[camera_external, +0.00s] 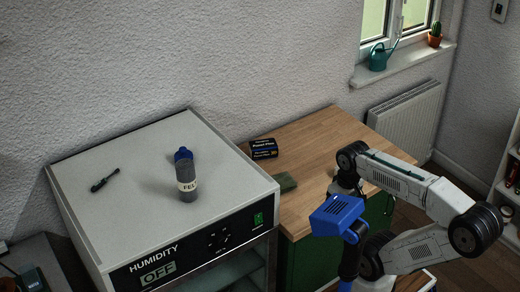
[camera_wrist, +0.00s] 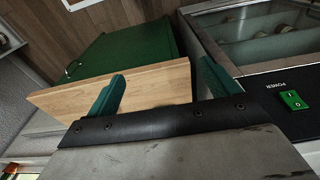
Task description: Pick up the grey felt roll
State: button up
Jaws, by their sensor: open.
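The humidity cabinet (camera_external: 110,160) also bears a small dark tool (camera_external: 104,180); its top is otherwise clear. The wooden counter (camera_external: 315,145) beside it holds a dark box (camera_external: 264,148) and a green block (camera_external: 285,182). A green power switch (camera_wrist: 293,100) shows on the cabinet front.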

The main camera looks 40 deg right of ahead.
jog(key=shift+c, duration=1.2)
